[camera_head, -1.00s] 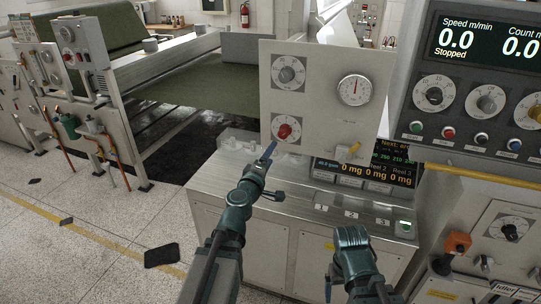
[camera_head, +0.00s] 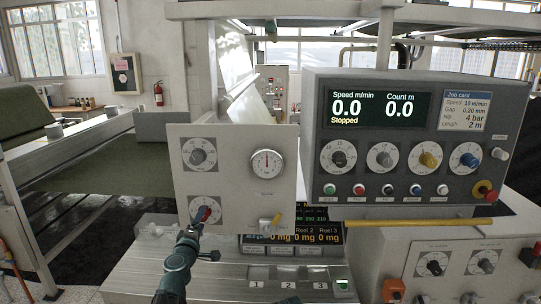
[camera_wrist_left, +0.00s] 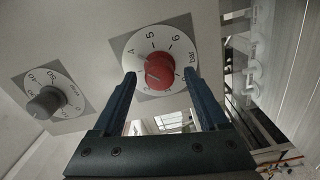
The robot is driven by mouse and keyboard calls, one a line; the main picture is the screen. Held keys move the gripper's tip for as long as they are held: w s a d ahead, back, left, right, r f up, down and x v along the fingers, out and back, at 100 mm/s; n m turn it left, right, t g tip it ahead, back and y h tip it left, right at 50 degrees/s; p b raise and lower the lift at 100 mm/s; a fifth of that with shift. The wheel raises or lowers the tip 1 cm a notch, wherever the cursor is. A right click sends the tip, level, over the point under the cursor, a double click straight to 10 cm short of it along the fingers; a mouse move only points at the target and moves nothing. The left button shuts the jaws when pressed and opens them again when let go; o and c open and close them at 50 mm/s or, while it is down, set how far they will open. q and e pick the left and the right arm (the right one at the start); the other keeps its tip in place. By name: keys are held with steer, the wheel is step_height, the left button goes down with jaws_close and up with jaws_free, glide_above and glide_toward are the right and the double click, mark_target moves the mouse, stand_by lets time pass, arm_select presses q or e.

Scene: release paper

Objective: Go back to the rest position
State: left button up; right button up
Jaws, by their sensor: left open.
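My left gripper (camera_head: 198,221) reaches up from the bottom of the head view to the red knob (camera_head: 205,214) on the lower dial of the upright grey panel (camera_head: 232,172). In the left wrist view my left gripper (camera_wrist_left: 160,82) is open, with one blue finger on each side of the red knob (camera_wrist_left: 159,70). I cannot tell whether the fingers touch it. The knob sits on a white dial marked in bar. My right gripper is in neither view now.
A metal cabinet top (camera_head: 145,262) lies under the panel.

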arm_select(q)
steer(key=shift+w, duration=1.2)
steer(key=shift+s, duration=0.15)
